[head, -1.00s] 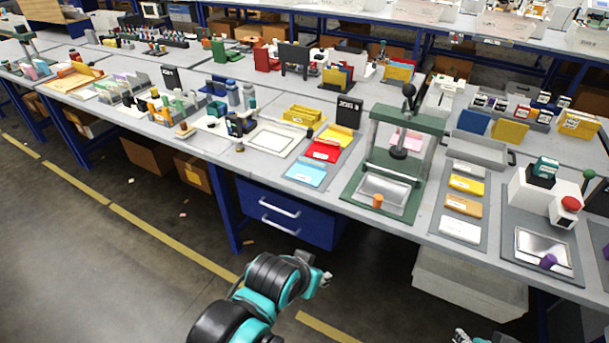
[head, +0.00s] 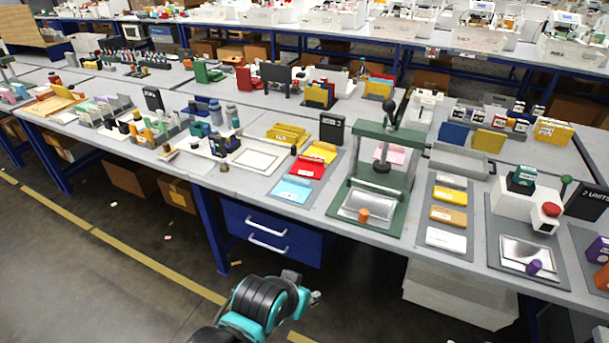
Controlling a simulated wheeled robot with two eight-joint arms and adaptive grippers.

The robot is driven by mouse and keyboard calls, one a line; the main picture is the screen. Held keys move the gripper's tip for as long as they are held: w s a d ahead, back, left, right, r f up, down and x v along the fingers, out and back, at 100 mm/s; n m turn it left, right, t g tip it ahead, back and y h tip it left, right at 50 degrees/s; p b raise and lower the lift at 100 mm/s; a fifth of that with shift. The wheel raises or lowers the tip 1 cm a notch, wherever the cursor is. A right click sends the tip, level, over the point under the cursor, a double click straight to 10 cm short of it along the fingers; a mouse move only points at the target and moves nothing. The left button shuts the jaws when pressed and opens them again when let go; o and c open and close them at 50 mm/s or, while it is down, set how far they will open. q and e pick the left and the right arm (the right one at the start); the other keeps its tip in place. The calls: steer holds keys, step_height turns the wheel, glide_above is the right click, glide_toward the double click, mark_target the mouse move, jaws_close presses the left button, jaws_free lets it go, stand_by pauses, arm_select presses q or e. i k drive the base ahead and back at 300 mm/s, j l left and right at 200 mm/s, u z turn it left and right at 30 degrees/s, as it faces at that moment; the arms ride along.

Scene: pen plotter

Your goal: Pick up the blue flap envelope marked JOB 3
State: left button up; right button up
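A light blue envelope (head: 291,190) lies flat at the front of a grey mat on the workbench, with a small white label too small to read. A red envelope (head: 307,168) and a yellow envelope (head: 322,151) lie behind it on the same mat. A black sign (head: 332,128) stands at the mat's back; its lettering is too small to read surely. My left gripper (head: 314,298) is low in front of the bench, below the tabletop and well apart from the envelopes. It is small and partly turned away, so its opening is unclear. My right gripper is out of view.
A green-framed press (head: 408,180) stands right of the envelopes. A white-bordered tray (head: 258,158) lies to the left. Blue drawers (head: 268,236) hang below the tabletop, behind my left arm. The floor at left is mostly clear.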

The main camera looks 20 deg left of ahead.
mark_target(295, 189)
steer(key=u, duration=0.75)
steer(key=i+j+z, duration=0.3)
steer(key=i+j, duration=0.15)
steer(key=j, duration=0.25)
steer(key=i+l+u, duration=0.1)
steer(key=i+l, duration=0.2)
steer(key=i, duration=0.25)
steer(key=i+l+u, duration=0.1)
steer(key=i+l, duration=0.25)
steer(key=i, duration=0.25)
